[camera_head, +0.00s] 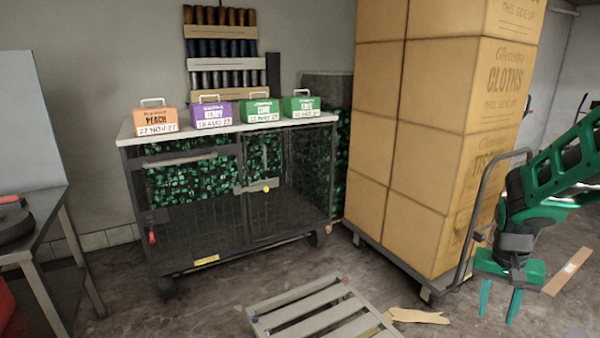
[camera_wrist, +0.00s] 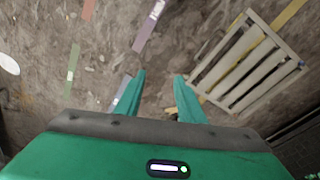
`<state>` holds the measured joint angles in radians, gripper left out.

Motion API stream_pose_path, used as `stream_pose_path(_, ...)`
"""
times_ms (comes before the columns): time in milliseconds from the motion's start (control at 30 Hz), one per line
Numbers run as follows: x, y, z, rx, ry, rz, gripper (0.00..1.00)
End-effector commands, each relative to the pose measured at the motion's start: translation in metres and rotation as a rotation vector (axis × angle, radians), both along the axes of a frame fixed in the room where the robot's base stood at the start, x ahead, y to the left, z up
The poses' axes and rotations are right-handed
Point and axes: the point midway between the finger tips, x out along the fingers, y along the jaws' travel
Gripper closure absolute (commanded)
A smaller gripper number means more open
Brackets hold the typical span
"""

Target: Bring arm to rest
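My green arm comes in from the right edge of the head view. My gripper (camera_head: 499,302) hangs at the lower right with its fingers pointing down. It is in front of the cart of cardboard boxes and clear of it. In the wrist view my gripper (camera_wrist: 158,80) shows two green fingers spread apart, with only bare floor between the tips. It is open and holds nothing.
A cart (camera_head: 432,292) of tall cardboard boxes (camera_head: 435,110) stands behind my gripper. A wooden pallet (camera_head: 318,310) lies on the floor to its left. A wire cage trolley (camera_head: 200,225) carries several coloured boxes. A table (camera_head: 35,235) stands left.

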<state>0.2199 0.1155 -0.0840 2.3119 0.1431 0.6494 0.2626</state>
Motion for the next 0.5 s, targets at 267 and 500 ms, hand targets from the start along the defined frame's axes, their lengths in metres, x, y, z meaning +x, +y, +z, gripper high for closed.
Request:
stream_pose_path(267, -0.084, 0.01, 0.056, 0.035, 0.011, 0.027, 0.64)
stream_pose_path(500, -0.156, 0.028, 0.082, 0.088, 0.016, 0.059, 0.64)
